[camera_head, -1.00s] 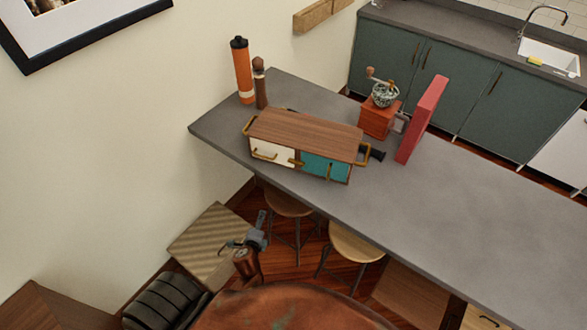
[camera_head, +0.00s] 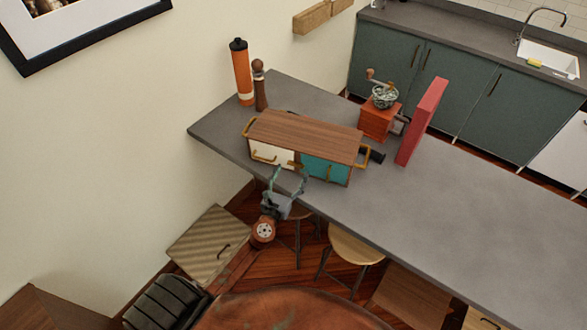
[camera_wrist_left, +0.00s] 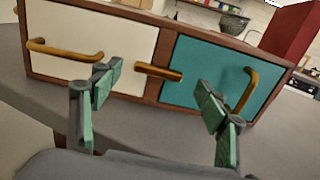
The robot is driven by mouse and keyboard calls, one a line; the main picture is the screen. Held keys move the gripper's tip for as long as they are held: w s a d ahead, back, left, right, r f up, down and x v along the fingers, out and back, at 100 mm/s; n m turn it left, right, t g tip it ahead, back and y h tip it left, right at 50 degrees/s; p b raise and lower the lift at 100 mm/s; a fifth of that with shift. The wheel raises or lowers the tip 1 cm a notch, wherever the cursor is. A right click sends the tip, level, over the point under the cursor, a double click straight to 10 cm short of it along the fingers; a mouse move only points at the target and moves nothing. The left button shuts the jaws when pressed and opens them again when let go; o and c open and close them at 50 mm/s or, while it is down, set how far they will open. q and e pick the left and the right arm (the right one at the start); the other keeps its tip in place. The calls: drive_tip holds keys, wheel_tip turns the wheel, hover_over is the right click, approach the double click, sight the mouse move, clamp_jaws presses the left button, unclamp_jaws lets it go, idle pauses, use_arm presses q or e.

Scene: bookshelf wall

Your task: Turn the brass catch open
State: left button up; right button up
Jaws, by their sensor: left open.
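The wooden cabinet box (camera_head: 300,132) stands on the grey counter, with a cream door (camera_wrist_left: 90,40) on the left and a teal door (camera_wrist_left: 208,72) on the right. The brass catch (camera_wrist_left: 158,72) is a short bar lying nearly horizontal across the post between the doors. My left gripper (camera_head: 289,176) is in front of the cabinet, below the catch in the head view, and partly covers it there. In the left wrist view its open fingers (camera_wrist_left: 157,90) stand either side of the catch, with nothing between them. My right gripper is not in view.
Brass handles sit on the cream door (camera_wrist_left: 62,50) and teal door (camera_wrist_left: 245,92). An orange bottle (camera_head: 242,72), a pepper mill (camera_head: 260,88), a coffee grinder (camera_head: 380,118) and a red box (camera_head: 421,122) stand around the cabinet. The counter's right side is clear. Stools (camera_head: 356,246) stand below.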

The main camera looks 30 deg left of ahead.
sight(296, 165)
use_arm(q)
drive_tip(key=shift+w+a, duration=0.15)
drive_tip(key=shift+w, duration=0.55)
drive_tip(key=shift+w+a, duration=0.15)
drive_tip(key=shift+w, duration=0.5)
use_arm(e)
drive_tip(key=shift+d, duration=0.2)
use_arm(q)
drive_tip(key=shift+c, duration=0.4)
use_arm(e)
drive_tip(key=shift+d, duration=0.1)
use_arm(q)
drive_tip(key=shift+c, duration=0.7)
drive_tip(key=c, duration=0.9)
drive_tip(key=shift+c, duration=0.2)
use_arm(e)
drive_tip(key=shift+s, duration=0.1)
